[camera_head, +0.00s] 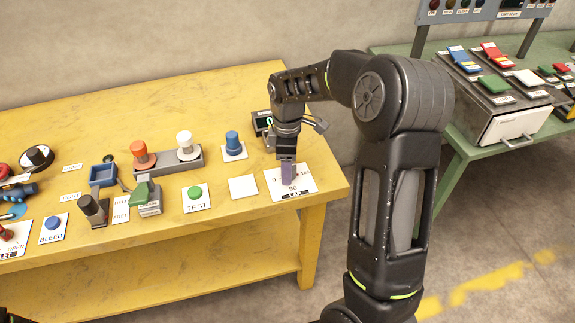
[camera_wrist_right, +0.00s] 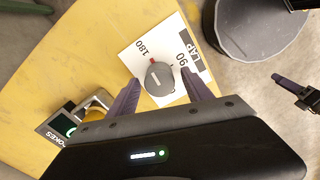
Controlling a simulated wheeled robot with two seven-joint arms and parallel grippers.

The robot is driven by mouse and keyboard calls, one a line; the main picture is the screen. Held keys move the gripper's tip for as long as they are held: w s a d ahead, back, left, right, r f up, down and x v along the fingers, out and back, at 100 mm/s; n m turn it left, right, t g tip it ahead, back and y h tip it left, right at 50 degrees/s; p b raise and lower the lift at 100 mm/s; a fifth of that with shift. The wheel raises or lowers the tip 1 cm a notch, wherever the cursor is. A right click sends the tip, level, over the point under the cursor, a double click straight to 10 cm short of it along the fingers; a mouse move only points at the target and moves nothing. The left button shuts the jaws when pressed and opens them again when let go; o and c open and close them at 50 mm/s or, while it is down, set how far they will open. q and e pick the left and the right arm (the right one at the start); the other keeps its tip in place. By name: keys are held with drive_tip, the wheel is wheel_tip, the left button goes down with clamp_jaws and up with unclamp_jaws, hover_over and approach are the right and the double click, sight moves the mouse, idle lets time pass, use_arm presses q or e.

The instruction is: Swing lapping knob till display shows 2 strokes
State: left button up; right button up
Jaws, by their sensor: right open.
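The lapping knob (camera_wrist_right: 160,79) is a grey round knob on a white plate marked 180, 90 and LAP (camera_head: 305,182). A red mark at its edge lies nearest the 180 label in the right wrist view. My right gripper (camera_wrist_right: 161,92) is open, its purple fingers on either side of the knob; contact cannot be told. In the head view the gripper (camera_head: 288,172) hides most of the knob. The strokes display (camera_head: 263,122) shows a green digit, apparently 0, partly hidden. What seems my left gripper (camera_wrist_right: 287,84) appears at the right wrist view's edge.
The yellow table's (camera_head: 230,235) right edge is close to the plate. A green bench (camera_head: 462,140) stands further right.

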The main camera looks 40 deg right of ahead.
drive_tip(key=shift+f, duration=0.15)
drive_tip(key=shift+c, duration=0.5)
clamp_jaws()
